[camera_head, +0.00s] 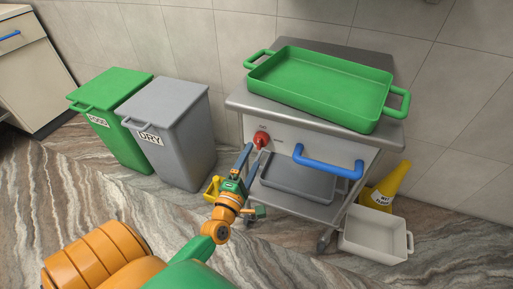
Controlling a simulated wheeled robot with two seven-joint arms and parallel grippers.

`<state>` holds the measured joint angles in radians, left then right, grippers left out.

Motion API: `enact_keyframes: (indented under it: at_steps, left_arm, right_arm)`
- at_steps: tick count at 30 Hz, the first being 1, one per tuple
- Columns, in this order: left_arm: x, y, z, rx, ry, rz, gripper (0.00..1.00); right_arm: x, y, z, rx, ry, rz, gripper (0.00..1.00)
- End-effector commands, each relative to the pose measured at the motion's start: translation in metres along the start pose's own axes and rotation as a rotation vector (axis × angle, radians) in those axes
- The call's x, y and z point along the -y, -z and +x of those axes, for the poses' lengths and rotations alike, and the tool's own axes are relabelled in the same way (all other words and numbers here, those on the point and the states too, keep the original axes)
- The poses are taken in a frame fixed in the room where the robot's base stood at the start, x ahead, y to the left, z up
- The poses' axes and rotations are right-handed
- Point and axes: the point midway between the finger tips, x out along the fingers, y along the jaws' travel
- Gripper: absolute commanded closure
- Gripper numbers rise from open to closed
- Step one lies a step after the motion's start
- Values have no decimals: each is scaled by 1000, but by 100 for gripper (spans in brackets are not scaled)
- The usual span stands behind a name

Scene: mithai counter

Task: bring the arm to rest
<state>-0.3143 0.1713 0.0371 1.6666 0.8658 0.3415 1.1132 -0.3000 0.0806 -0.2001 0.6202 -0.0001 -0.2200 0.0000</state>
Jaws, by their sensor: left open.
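My left arm comes in from the bottom left, orange and green. Its gripper (252,167) has two dark blue-grey fingers that point up, apart from each other. The fingertips are just below and beside a red knob (261,139) on the front of the metal cart (240,101). I cannot tell whether a finger touches the knob. Nothing shows between the fingers. My right gripper is not in view.
A green tray (318,111) sits on the cart, above a blue handle (328,163) and grey lower tray (298,188). Green (120,83) and grey (175,105) bins stand left. A white crate (362,246) and yellow wet-floor cone (393,183) stand right.

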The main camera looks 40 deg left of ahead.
Motion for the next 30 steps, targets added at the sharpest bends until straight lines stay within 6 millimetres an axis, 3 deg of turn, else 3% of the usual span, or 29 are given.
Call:
enact_keyframes:
  at_steps: [4,15,17,20,23,24,27,30]
  left_arm:
    - [0,0,-13,0,0,0,12]
    - [0,0,-13,0,0,1,12]
    - [8,-1,-14,5,23,32,12]
    - [63,-3,-27,52,176,239,12]
    - [154,-4,-70,199,439,606,12]
    - [189,-3,-93,285,542,752,12]
    - [255,6,-158,522,751,1062,12]
    - [296,20,-222,774,905,1296,12]
  right_arm:
    - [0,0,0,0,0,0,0]
    - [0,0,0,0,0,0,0]
    - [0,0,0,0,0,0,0]
    - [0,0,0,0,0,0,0]
    - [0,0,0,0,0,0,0]
    - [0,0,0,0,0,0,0]
    - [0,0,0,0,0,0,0]
    - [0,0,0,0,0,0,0]
